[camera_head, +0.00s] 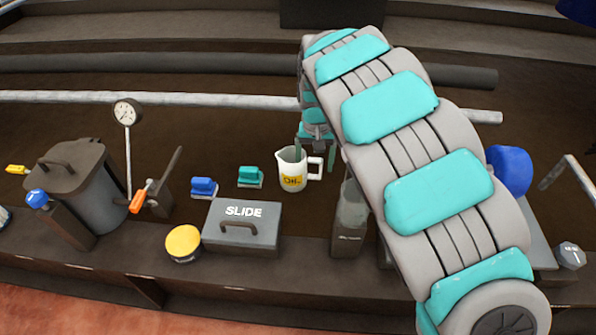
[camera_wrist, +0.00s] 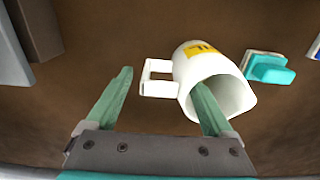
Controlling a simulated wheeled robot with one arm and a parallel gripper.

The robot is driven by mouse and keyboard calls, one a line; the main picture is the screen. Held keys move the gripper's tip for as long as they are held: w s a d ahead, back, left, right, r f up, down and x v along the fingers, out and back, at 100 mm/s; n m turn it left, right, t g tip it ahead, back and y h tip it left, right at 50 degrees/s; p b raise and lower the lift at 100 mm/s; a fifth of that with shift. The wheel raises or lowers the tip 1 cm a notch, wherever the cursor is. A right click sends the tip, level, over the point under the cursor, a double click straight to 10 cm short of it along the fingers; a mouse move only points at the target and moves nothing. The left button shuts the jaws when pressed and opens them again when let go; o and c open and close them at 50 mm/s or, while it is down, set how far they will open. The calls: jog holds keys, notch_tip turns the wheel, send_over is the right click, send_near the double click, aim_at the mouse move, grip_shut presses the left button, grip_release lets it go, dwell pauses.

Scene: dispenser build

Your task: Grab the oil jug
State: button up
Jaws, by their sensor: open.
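The oil jug (camera_head: 291,172) is white with a yellow label and stands upright on the brown bench, its handle to the right. In the wrist view the jug (camera_wrist: 238,98) shows its open mouth, and its handle (camera_wrist: 147,88) points left. My gripper (camera_head: 315,162) is at the jug from above, open. In the wrist view my gripper (camera_wrist: 163,78) has its two green fingers on either side of the handle. The right finger overlaps the jug's mouth and looks to be inside it; the left finger is beyond the handle. Whether either finger touches is unclear.
Teal (camera_head: 250,177) and blue (camera_head: 204,187) small items sit left of the jug. A grey SLIDE box (camera_head: 240,228), a yellow-lidded tin (camera_head: 183,243) and a dark bin (camera_head: 85,185) stand further left. A dark container (camera_head: 350,215) is in front of the jug, partly behind my arm.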

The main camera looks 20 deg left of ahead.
aim_at(314, 176)
notch_tip(314, 176, down, 5)
jog(key=shift+r, duration=0.3)
grip_shut()
dwell(0.5)
